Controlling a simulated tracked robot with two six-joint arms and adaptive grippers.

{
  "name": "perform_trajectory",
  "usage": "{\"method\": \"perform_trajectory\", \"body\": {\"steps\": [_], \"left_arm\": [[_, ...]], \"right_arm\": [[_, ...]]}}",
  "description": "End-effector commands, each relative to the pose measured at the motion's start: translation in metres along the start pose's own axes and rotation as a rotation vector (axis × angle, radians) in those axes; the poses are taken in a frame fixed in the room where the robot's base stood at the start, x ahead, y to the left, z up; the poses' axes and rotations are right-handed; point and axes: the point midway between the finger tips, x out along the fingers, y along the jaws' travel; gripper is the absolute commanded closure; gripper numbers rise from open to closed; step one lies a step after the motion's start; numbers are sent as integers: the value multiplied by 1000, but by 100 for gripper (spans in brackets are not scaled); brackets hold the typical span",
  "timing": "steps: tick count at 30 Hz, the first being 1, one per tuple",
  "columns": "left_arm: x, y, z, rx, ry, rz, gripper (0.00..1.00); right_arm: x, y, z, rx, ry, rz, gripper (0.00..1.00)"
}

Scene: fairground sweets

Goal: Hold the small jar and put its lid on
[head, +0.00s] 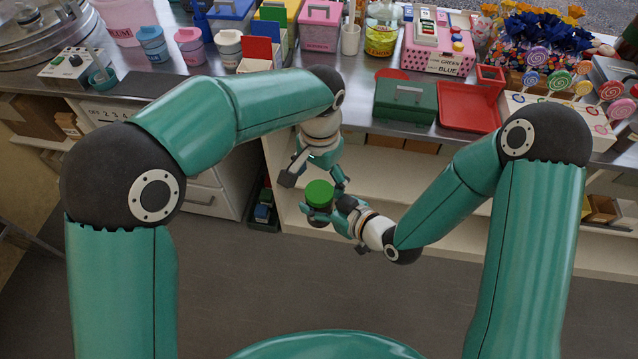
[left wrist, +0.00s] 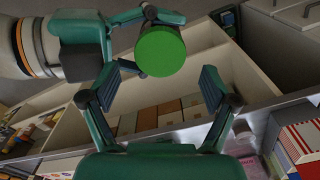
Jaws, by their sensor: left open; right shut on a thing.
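The green lid (head: 319,193) appears as a round disc on top of the small jar, between my two grippers in the head view. In the left wrist view the lid (left wrist: 160,50) shows its flat top and part of its rim. The jar's body is mostly hidden under the lid and behind fingers, so how the lid is seated cannot be told. My right gripper (head: 328,210) is shut on the small jar and holds it in the air. My left gripper (head: 314,181) is open and empty just above the lid; its fingers (left wrist: 162,88) are spread, apart from the lid.
The counter behind carries a green box (head: 405,101), a red tray (head: 470,107), a pink box (head: 438,50) and lollipops (head: 560,78). Open shelves (head: 440,172) with cartons lie below it, close behind the grippers. The floor (head: 330,290) in front is clear.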

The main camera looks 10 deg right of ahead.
Motion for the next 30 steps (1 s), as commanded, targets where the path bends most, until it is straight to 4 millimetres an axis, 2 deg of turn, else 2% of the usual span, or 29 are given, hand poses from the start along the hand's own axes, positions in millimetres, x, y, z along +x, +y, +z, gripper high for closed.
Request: {"method": "perform_trajectory", "body": {"steps": [1,6,12,18,30], "left_arm": [[-12,0,-1,-1,5,0,8],[-46,-1,-1,0,4,-2,8],[-76,-2,-1,-1,2,-2,8],[-85,-2,0,-1,-1,-2,8],[-85,-2,0,-1,-1,-2,8]], "right_arm": [[0,0,-1,-1,2,0,100],[0,0,-1,-1,2,1,100],[0,0,-1,-1,3,1,100],[0,0,-1,-1,3,1,100],[0,0,-1,-1,3,1,100]]}}
